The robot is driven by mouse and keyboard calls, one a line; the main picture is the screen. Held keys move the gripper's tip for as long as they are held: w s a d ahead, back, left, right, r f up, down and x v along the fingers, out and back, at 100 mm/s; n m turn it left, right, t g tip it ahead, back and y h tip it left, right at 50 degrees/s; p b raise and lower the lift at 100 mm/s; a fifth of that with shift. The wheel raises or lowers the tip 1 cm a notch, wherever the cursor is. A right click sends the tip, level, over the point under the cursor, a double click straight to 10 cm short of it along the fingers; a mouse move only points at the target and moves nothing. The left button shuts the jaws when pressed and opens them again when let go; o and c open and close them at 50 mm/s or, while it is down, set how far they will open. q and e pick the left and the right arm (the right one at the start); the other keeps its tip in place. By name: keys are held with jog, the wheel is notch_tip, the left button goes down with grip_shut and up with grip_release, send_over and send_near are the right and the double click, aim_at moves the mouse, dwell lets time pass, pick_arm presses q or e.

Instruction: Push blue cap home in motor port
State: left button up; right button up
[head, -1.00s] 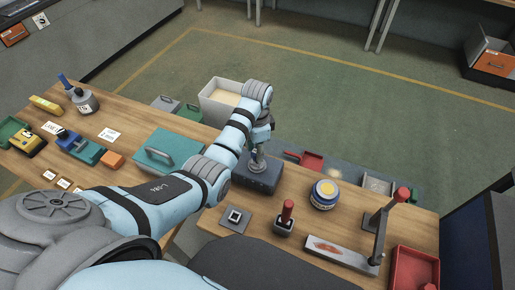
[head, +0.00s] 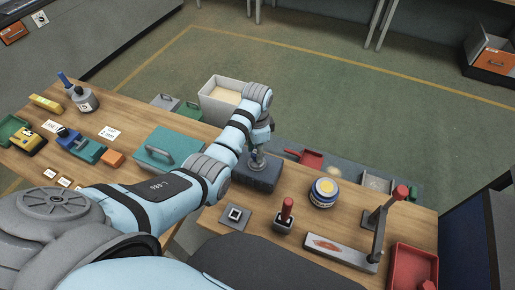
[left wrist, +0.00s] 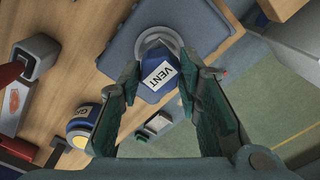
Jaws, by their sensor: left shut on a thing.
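The motor (head: 256,178) is a dark blue-grey block on the wooden bench, under my left gripper in the head view. Its flat top (left wrist: 205,28) shows in the left wrist view, with a round grey port ring (left wrist: 150,42) on it. The blue cap (left wrist: 155,90), with a white VENT label, sits at this ring. My left gripper (left wrist: 159,78) is shut on the cap, one green finger on each side. In the head view this gripper (head: 259,158) points down at the motor. How deep the cap sits is hidden. My right gripper is not in view.
A cream bin (head: 217,101) is behind.

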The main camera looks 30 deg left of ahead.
pick_arm(q)
jog(key=shift+f, duration=0.7)
jog(key=o, duration=1.2)
jog(key=o, duration=0.4)
jog(key=shift+r, duration=3.05)
